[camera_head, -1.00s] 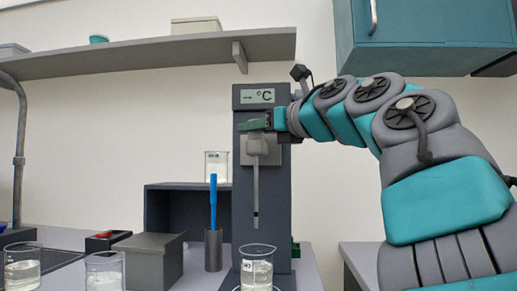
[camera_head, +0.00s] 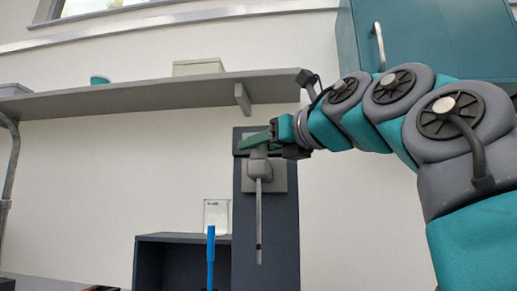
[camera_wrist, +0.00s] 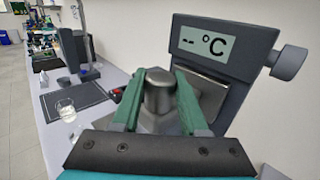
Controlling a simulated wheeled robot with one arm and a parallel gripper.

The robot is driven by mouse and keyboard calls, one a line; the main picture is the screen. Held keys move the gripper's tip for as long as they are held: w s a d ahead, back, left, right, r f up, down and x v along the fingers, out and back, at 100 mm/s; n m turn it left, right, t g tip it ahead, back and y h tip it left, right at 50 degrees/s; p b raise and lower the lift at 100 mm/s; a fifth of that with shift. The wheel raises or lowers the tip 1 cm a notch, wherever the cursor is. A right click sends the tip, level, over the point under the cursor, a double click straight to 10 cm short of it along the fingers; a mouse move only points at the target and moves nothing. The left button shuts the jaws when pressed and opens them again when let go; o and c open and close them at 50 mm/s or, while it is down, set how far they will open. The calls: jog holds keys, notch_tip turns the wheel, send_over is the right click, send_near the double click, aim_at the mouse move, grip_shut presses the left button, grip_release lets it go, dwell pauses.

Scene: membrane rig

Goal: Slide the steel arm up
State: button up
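The steel arm (camera_head: 260,168) is a grey block on a lighter plate at the front of a dark column (camera_head: 265,225). A thin probe (camera_head: 259,220) hangs straight down from it. My gripper (camera_head: 258,141) is at the block's top, over the column's display area. The display (camera_wrist: 203,43) reads "-- °C" just behind and above the block. The beaker below the probe is outside the head view.
A grey wall shelf (camera_head: 130,97) and a teal cabinet (camera_head: 435,40) are above. A glass beaker (camera_head: 216,215) stands on a dark box (camera_head: 180,238) left of the column, beside a blue-handled tool (camera_head: 211,260). The wall right of the column is bare.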

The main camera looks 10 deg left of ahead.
jog(key=o, duration=0.4)
jog(key=shift+o, duration=0.2)
jog(key=shift+s+d, duration=0.1)
jog(key=b+v, duration=0.2)
jog(key=v, duration=0.5)
jog(key=shift+s+d, duration=0.15)
jog(key=shift+s, duration=0.1)
